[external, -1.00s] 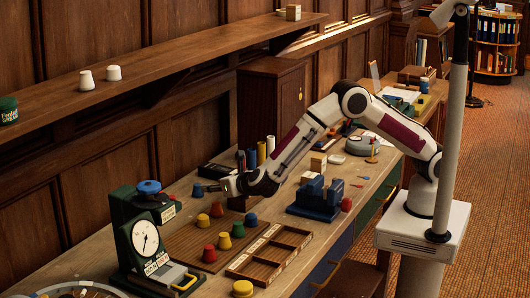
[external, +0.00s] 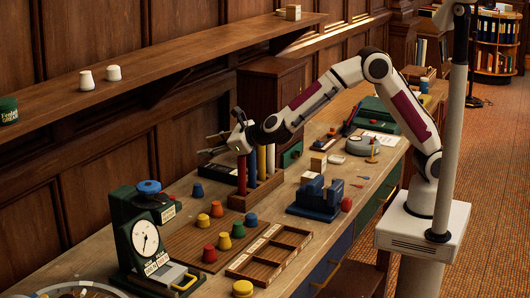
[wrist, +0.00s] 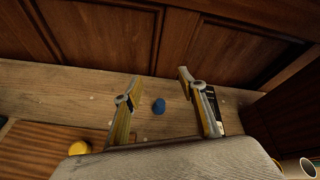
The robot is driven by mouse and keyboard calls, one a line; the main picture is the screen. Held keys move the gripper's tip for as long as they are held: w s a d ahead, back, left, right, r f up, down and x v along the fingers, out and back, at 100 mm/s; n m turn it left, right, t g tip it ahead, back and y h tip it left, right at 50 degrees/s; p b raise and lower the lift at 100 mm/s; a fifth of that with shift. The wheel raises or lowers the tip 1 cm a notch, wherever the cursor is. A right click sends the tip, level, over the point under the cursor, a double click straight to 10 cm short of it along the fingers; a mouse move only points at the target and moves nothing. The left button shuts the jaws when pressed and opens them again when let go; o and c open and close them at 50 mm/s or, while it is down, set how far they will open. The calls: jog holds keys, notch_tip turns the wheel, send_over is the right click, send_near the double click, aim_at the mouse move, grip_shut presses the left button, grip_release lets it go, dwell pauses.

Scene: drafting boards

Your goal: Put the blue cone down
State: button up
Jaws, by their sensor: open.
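A blue cone (external: 197,190) stands upright on the bare bench, behind the brown board (external: 182,240). In the wrist view the same blue cone (wrist: 159,106) shows between and beyond my fingers, on the wood. My gripper (external: 207,144) is open and empty, raised well above the bench and apart from the cone. Its two spread fingers also show in the wrist view (wrist: 158,86). A second blue cone (external: 251,220) stands at the board's right end.
Red (external: 210,253), green (external: 238,229), orange and yellow cones stand on the board. A compartment tray (external: 256,270) lies in front. A green dial instrument (external: 122,240) stands left. A rack (external: 243,201) of coloured cylinders stands close to my wrist. A shelf (external: 160,75) runs along the wall.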

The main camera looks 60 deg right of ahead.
jog(key=s+d+r+n+y, duration=0.4)
jog(key=s+d+r+n, duration=0.1)
jog(key=r+n, duration=0.4)
jog(key=s+d+r+n+g+y, duration=0.1)
jog(key=s+d+r+n+g, duration=0.2)
jog(key=s+d+n, duration=0.45)
jog(key=s+d+f+n+g+h, duration=0.1)
jog(key=s+d+f+n, duration=0.2)
jog(key=s, duration=0.7)
jog(key=s+d+f+n+g+h, duration=0.2)
jog(key=s+d+f+n, duration=0.1)
jog(key=s+d+n, duration=0.4)
jog(key=s+d+f+n+g+h, duration=0.1)
jog(key=s+d+n, duration=0.4)
jog(key=s, duration=0.9)
notch_tip(320, 180, down, 2)
jog(key=shift+d+f+g+h, duration=0.25)
jog(key=shift+d+g, duration=0.25)
jog(key=shift+d, duration=0.6)
